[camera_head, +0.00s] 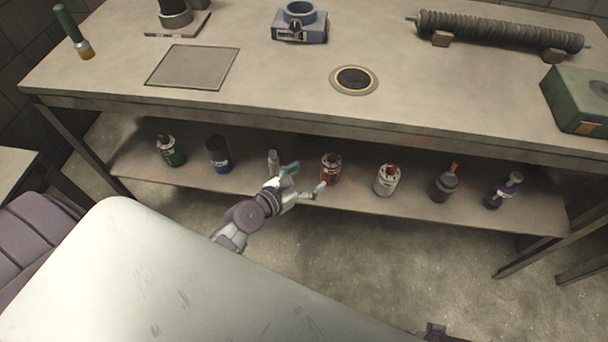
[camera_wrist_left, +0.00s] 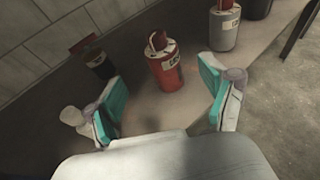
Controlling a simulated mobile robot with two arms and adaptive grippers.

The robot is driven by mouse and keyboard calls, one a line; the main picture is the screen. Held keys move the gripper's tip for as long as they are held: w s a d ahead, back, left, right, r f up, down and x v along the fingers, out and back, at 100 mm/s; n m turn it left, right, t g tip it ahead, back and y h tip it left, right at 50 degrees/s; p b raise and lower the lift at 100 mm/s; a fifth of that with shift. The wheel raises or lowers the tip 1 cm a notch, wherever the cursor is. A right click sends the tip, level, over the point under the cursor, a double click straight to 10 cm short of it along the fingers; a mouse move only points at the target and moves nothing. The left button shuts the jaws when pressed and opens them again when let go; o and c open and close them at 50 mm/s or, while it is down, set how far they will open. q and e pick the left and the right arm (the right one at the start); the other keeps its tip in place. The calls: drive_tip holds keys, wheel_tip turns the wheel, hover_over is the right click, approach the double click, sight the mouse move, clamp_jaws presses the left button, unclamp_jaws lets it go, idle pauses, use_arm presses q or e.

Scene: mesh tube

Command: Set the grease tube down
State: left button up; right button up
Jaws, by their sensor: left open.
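No object is clearly marked as the grease tube. A slim pale-grey tube-like item (camera_head: 273,158) stands on the lower shelf just beyond my left gripper. In the left wrist view, a dark container with a reddish, flared top (camera_wrist_left: 93,58) stands at the back; I cannot tell whether either is the grease tube. My left gripper (camera_head: 305,180) reaches to the shelf front. It is open, with nothing between its teal-padded fingers (camera_wrist_left: 163,100). A red can (camera_head: 331,169) stands upright just beyond the fingers, apart from them; it also shows in the left wrist view (camera_wrist_left: 166,72). My right gripper is not seen.
The lower shelf (camera_head: 135,160) also holds a green bottle (camera_head: 171,151), a dark-blue can (camera_head: 218,155), a white can (camera_head: 387,180), a dark bottle (camera_head: 443,186) and a purple bottle (camera_head: 502,191). The tabletop (camera_head: 290,95) overhangs them. It has bare room around a flat square plate (camera_head: 193,67).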

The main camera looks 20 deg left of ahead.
use_arm(q)
drive_tip(key=s+d+f+m+g, duration=0.25)
drive_tip(key=s+f+m, duration=0.3)
drive_tip(key=m, duration=0.45)
drive_tip(key=s+d+f+m+g, duration=0.2)
drive_tip(key=s+f+m+g, duration=0.3)
drive_tip(key=m, duration=0.4)
drive_tip(key=s+a+f+m+g+y, duration=0.2)
drive_tip(key=s+m, duration=0.3)
drive_tip(key=m, duration=0.3)
drive_tip(key=s+a+f+m+g+y, duration=0.2)
drive_tip(key=s+m, duration=0.4)
drive_tip(key=m, duration=0.1)
drive_tip(key=shift+s+a+f+m, duration=0.2)
drive_tip(key=shift+s+m, duration=0.05)
drive_tip(key=shift+m, duration=0.15)
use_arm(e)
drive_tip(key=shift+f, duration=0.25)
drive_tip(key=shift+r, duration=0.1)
